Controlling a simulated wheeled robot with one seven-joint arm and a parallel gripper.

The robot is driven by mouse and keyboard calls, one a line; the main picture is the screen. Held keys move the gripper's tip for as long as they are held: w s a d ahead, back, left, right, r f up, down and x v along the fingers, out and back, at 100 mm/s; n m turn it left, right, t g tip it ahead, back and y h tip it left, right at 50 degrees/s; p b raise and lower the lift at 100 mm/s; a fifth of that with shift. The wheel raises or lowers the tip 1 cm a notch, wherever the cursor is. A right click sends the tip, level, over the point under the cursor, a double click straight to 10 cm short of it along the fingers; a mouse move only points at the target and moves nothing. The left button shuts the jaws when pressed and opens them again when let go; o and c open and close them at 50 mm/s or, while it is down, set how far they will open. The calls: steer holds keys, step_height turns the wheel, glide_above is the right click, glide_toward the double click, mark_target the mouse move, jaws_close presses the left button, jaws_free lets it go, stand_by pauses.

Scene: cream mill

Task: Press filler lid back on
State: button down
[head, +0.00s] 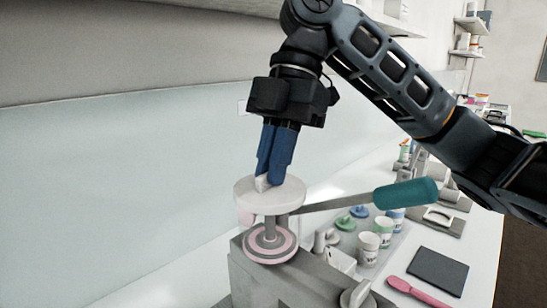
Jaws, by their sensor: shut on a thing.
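My gripper (268,181) has blue fingers and points down, shut on a small pale knob on top of the filler lid. The filler lid (283,197) is a round white disc, held roughly level. A grey stem (270,229) shows below the disc. Under it is the filler's round top (288,250), with pink and grey rings, on a grey block-shaped body (245,278). The disc is above the ringed top with a visible gap; I cannot tell whether the stem touches the rings. The fingertips partly hide the knob.
White jars (368,247), green lids (346,222), a dark pad (437,269) and a pink spoon (415,291) lie right on the counter. A pale wall is at left.

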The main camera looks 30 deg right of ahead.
steer(key=shift+f, duration=0.15)
stand_by(0.7)
steer(key=c, duration=0.7)
jaws_free()
steer(key=shift+o, duration=0.2)
steer(key=shift+r+p, duration=2.25)
steer(key=shift+r, duration=0.05)
jaws_close()
